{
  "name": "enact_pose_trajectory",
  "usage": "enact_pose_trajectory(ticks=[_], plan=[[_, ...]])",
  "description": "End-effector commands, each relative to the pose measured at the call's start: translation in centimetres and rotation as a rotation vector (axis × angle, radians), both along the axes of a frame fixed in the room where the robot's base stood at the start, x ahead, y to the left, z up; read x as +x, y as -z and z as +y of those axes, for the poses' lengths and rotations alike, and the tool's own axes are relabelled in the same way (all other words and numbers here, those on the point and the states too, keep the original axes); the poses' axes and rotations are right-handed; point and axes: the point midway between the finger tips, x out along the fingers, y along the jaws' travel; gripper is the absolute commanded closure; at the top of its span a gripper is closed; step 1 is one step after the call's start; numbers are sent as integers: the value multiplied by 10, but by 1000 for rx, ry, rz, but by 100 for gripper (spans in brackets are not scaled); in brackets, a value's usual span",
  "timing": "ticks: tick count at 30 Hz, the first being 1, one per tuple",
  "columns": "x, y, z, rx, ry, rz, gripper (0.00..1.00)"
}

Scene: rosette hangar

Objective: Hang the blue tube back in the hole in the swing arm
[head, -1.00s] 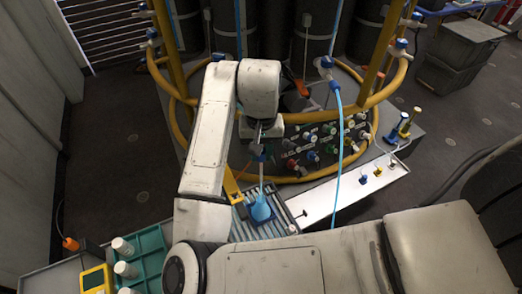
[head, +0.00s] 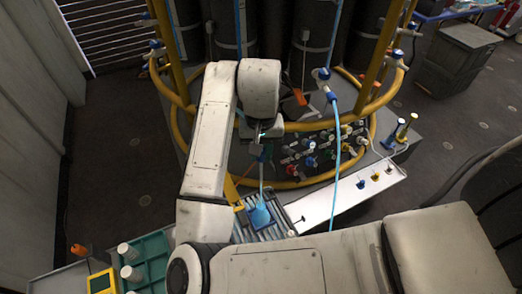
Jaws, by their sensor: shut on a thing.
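My gripper (head: 258,152) is at the end of my bent arm, left of the picture's middle. It is shut on the upper end of a thin blue tube (head: 261,182), though the fingers are small and dark. The tube points down to a wider light-blue piece (head: 260,216) over a ribbed grey surface; I cannot tell whether it touches. A long white bar (head: 338,204), possibly the swing arm, lies right of the gripper. Small blue, yellow and white-topped pieces stand near its far end. I cannot make out an empty hole.
A light-blue hose (head: 337,150) hangs in front of the bar. Yellow rails (head: 300,125) curve around a panel of coloured knobs (head: 318,150). A teal tray (head: 150,252) with white containers is at lower left. Grey boxes (head: 460,55) stand at the right.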

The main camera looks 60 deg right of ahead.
Motion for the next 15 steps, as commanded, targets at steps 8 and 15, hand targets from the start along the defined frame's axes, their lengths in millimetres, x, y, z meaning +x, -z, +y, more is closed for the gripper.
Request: enact_pose_trajectory(ticks=[8,15], plan=[[0,-15,0,0,0,0,100],[0,-26,0,0,0,0,100]])
